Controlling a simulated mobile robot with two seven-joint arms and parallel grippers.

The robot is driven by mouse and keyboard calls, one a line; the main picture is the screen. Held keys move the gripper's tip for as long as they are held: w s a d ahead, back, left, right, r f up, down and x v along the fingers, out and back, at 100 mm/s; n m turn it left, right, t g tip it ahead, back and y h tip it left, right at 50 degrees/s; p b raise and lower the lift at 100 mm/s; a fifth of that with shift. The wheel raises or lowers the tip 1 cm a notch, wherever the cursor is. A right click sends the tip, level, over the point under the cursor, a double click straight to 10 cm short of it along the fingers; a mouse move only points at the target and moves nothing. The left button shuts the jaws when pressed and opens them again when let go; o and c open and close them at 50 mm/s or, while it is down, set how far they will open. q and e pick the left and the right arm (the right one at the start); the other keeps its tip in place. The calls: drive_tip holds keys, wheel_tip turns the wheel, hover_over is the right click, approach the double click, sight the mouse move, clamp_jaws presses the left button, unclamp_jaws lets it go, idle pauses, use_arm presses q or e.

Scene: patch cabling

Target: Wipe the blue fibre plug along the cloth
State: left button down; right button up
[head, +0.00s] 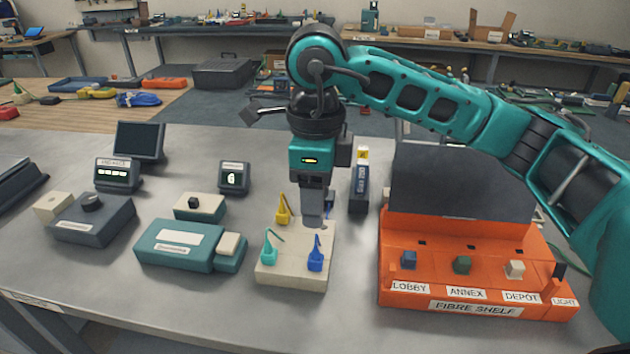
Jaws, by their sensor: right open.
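The blue fibre plug (316,260) stands upright at the front right of a pale holder block (290,276), its thin tip pointing up. A yellow plug (283,212) stands at the back of the block, and a teal plug (269,254) at the front left. My right gripper (313,218) points down just above and behind the blue plug. It is open, and nothing shows between its fingers. No plainly recognisable cloth shows; a teal case (179,247) with a label and a pale pad (229,244) lies left of the block. My left gripper is out of view.
An orange fibre shelf (478,308) with blue, dark green and pale plugs in labelled ports stands at right. A dark upright box (359,188) stands behind the holder. A grey box (92,219) and small displays (234,178) stand at left. The table's front strip is clear.

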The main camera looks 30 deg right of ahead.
sight(316, 257)
drive_tip(key=f, duration=1.2)
drive_tip(key=shift+s+a+f, duration=0.1)
drive_tip(key=shift+s, duration=0.1)
drive_tip(key=shift+c, duration=0.5)
clamp_jaws()
drive_tip(key=shift+r+p, duration=0.4)
drive_tip(key=shift+r, duration=0.45)
idle(0.6)
drive_tip(key=shift+r, duration=2.1)
